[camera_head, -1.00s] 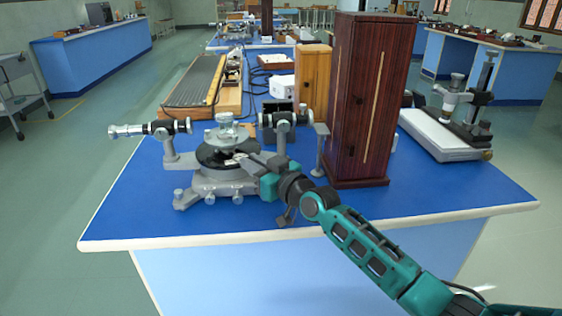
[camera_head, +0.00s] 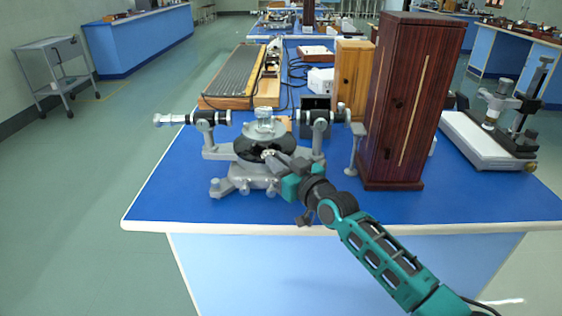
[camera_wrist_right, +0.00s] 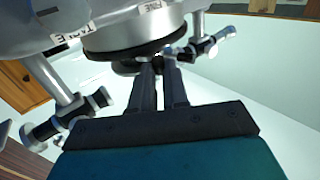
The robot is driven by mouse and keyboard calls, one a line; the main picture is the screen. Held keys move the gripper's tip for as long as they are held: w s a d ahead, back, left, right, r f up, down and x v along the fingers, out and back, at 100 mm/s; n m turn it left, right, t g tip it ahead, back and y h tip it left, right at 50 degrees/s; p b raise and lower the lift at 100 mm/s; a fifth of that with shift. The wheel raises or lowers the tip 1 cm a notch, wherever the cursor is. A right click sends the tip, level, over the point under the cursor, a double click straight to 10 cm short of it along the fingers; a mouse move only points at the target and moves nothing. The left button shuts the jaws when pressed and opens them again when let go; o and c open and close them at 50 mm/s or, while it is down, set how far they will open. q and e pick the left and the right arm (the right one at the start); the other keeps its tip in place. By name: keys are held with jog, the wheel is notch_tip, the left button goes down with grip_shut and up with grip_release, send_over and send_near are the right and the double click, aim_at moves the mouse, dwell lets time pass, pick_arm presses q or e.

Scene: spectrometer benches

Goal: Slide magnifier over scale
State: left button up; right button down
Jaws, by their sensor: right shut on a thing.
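The spectrometer (camera_head: 240,178) stands on the blue bench, with a dark round scale disc (camera_head: 246,147) under its silver prism table. My right gripper (camera_head: 272,155) reaches in from the right to the front rim of the disc. In the right wrist view its two dark fingers (camera_wrist_right: 160,72) are close together under the pale round body of the instrument. They are shut on a small part at the rim, which appears to be the magnifier; the fingers mostly hide it. The scale marks are too small to read. My left gripper is not in view.
The telescope (camera_head: 322,117) and collimator (camera_head: 192,119) stick out on either side of the disc. A microscope (camera_head: 495,130) stands further right. The bench's front left is clear.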

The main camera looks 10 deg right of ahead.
jog(key=shift+s+a+r, duration=0.15)
jog(key=shift+a+r, duration=0.1)
jog(key=shift+a, duration=0.55)
jog(key=c, duration=1.5)
grip_release()
jog(key=shift+c, duration=0.2)
jog(key=shift+o, duration=0.8)
jog(key=shift+a, duration=0.25)
jog(key=shift+o, duration=1.3)
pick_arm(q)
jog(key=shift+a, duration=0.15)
pick_arm(e)
jog(key=shift+f, duration=0.1)
jog(key=shift+s+d+f, duration=0.15)
pick_arm(q)
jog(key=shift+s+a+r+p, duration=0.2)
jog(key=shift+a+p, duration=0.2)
jog(key=shift+p, duration=0.4)
pick_arm(e)
jog(key=v, duration=1.2)
jog(key=shift+d, duration=0.4)
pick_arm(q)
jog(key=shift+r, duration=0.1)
